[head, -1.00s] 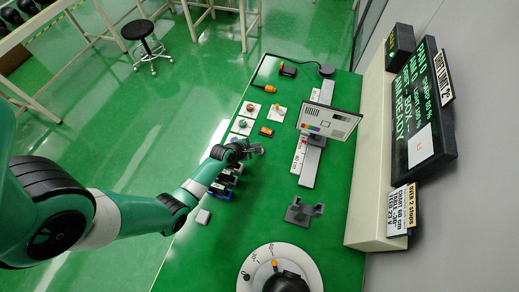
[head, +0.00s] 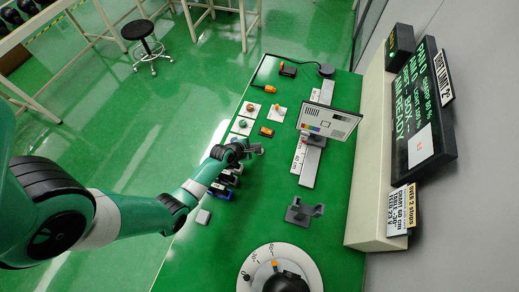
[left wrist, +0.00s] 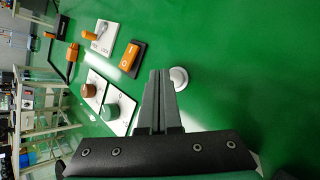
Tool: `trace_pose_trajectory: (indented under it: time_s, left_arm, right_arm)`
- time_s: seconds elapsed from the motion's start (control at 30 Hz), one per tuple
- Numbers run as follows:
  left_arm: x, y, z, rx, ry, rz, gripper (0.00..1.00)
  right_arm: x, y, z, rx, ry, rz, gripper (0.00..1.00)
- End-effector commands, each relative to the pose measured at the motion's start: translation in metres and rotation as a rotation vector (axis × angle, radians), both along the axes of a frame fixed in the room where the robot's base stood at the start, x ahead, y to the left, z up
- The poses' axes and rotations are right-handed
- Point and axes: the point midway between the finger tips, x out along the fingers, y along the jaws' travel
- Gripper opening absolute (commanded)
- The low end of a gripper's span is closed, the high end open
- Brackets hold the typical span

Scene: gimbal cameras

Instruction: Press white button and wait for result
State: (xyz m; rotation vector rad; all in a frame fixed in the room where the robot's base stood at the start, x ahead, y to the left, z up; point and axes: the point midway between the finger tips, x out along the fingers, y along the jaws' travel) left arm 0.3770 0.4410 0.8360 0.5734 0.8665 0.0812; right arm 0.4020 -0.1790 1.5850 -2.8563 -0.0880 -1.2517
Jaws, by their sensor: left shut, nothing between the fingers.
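A round white button-like piece (left wrist: 179,77) stands on the green table right beside the fingertips in the left wrist view. I cannot tell whether they touch. In the head view my left gripper (head: 258,151) is over the table's middle and hides that spot. The same gripper (left wrist: 160,74) in the left wrist view has its fingers together, with nothing between them. A dark screen (head: 420,105) with green text hangs on the right, with a pale square on it. My right gripper is in neither view.
Green and brown knobs (left wrist: 111,110) (left wrist: 89,90) and an orange rocker switch (left wrist: 130,56) are left of the fingers. A chart board (head: 328,122) stands on a grey rail. A round dial (head: 252,262) is at the near end. The table around the grey bracket (head: 303,212) is clear.

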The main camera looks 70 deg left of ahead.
Motion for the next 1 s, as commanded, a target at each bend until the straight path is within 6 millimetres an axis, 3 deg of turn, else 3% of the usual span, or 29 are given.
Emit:
trace_pose_trajectory:
  time_s: [1.0]
  left_arm:
    - [-0.001,-0.001,-0.01,-0.001,0.003,0.0,0.0]
  right_arm:
    - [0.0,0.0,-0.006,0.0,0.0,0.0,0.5]
